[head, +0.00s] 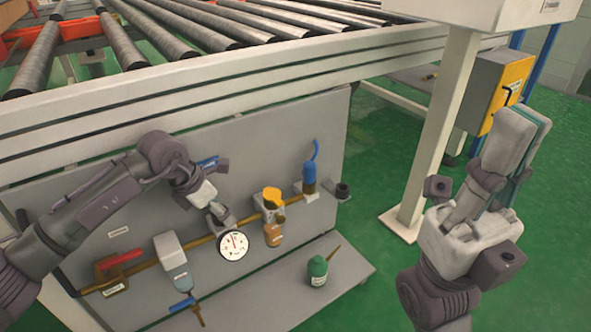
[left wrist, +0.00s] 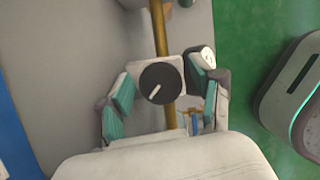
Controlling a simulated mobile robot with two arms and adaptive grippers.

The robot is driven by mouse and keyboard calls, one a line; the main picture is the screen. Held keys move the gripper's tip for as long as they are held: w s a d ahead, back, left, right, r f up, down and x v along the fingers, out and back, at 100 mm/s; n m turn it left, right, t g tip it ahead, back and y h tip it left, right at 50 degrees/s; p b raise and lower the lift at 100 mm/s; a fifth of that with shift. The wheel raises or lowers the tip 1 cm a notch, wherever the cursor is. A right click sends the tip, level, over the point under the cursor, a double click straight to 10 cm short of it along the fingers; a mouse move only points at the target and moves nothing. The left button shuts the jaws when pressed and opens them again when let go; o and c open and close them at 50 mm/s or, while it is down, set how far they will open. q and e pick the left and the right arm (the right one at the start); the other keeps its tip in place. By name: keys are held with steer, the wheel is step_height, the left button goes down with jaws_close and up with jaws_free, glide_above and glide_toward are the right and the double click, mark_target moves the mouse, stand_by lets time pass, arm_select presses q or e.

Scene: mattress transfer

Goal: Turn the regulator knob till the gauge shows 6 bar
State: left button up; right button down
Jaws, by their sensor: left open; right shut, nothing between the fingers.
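The white round gauge (head: 233,245) faces forward on the brass pipe of the grey panel. Its needle points roughly upward, but the numbers are too small to read. The regulator knob (left wrist: 160,83), dark and round with a white pointer line, shows in the left wrist view. My left gripper (left wrist: 160,97) is open, with its teal-padded fingers on either side of the knob and gaps visible. In the head view, my left gripper (head: 208,197) is just above the gauge and hides the knob. My right gripper (head: 523,120) is shut and empty, pointing up, far right of the panel.
Along the pipe are a red-handled valve (head: 120,260), a grey filter (head: 170,252), a yellow-topped unit (head: 272,197) and a blue-topped fitting (head: 309,175). A green bottle (head: 317,270) stands on the lower shelf. A roller conveyor is above; a white post (head: 437,130) stands right.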

arm_select(q)
steer(key=n+b, duration=0.1)
steer(key=n, duration=0.1)
steer(key=n+t+y+b, duration=0.1)
steer(key=n, duration=0.1)
steer(key=n+y+b, duration=0.1)
steer(key=n+b, duration=0.1)
steer(key=shift+f, duration=0.3)
steer(key=shift+n+t+y+b, duration=0.3)
steer(key=shift+n+b, duration=0.3)
steer(key=shift+n, duration=0.1)
steer(key=d+p+v, duration=0.1)
steer(key=p+v, duration=0.7)
steer(key=v, duration=0.7)
steer(key=s+d+m+g+h+p, duration=0.2)
steer(key=s+d+g+h+p, duration=0.15)
steer(key=d+h, duration=0.65)
steer(key=s+d+r+n+h+p, duration=0.1)
steer(key=d+r+h+p, duration=0.3)
steer(key=d+r, duration=0.4)
steer(key=shift+s+d+r+n+h, duration=0.3)
steer(key=shift+s+d+n+h, duration=0.15)
steer(key=shift+d+h, duration=0.1)
steer(key=shift+f+t, duration=0.1)
steer(key=shift+t, duration=0.15)
